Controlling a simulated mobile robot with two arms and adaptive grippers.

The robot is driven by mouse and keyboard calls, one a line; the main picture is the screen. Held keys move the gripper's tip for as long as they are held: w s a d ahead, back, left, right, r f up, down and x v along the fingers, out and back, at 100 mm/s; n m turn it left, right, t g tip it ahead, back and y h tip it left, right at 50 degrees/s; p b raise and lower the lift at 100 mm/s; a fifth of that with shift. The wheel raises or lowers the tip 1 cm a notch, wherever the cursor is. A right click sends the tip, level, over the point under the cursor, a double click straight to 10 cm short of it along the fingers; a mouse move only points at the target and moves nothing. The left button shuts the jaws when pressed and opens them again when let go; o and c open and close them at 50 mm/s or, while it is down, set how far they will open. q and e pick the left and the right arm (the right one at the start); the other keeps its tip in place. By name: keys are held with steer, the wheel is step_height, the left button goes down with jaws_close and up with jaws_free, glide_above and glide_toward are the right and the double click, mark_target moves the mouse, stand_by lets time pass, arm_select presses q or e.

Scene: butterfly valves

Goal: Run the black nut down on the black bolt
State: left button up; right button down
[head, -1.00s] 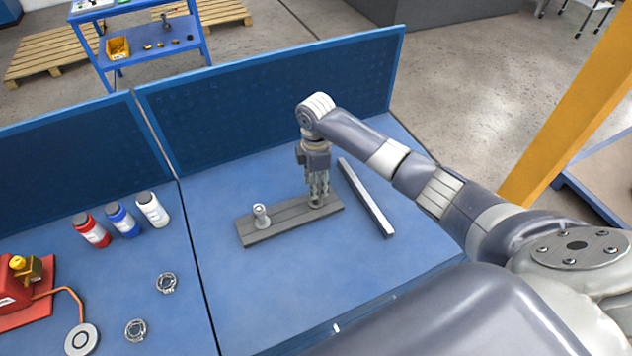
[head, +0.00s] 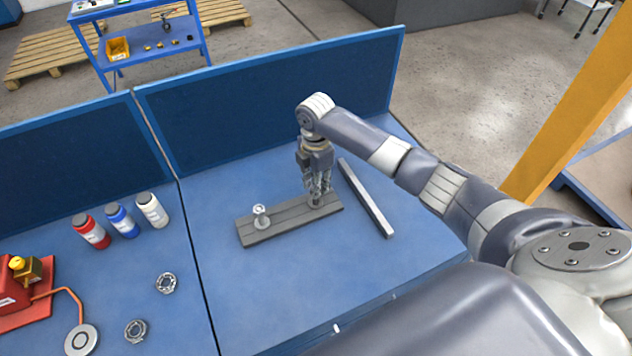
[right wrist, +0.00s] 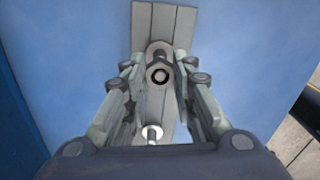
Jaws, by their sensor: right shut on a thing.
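A grey grooved board (head: 285,221) lies on the blue bench. My right gripper (head: 316,200) points down over the board's right part, and its fingers are shut on the black nut. In the right wrist view, the fingers of my right gripper (right wrist: 161,75) stand on either side of the dark, round black nut (right wrist: 160,75). The black bolt is mostly hidden by the nut and fingers, so how far the nut sits down on it cannot be told. A silver bolt (head: 260,216) stands upright on the board's left part. My left gripper is not in view.
A long grey bar (head: 366,197) lies right of the board. Red (head: 91,231), blue (head: 122,220) and white (head: 153,210) bottles stand to the left, with two metal rings (head: 166,283) nearer. A blue panel (head: 270,104) closes the back. The bench in front of the board is clear.

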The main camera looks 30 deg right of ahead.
steer(key=m, duration=0.5)
steer(key=shift+a, duration=0.1)
steer(key=m, duration=0.6)
steer(key=shift+m, duration=0.3)
steer(key=m, duration=0.6)
steer(key=shift+a+m, duration=0.1)
steer(key=shift+m, duration=0.2)
steer(key=m, duration=0.5)
steer(key=shift+m, duration=0.4)
steer(key=c, duration=1.6)
jaws_free()
steer(key=shift+o, duration=0.2)
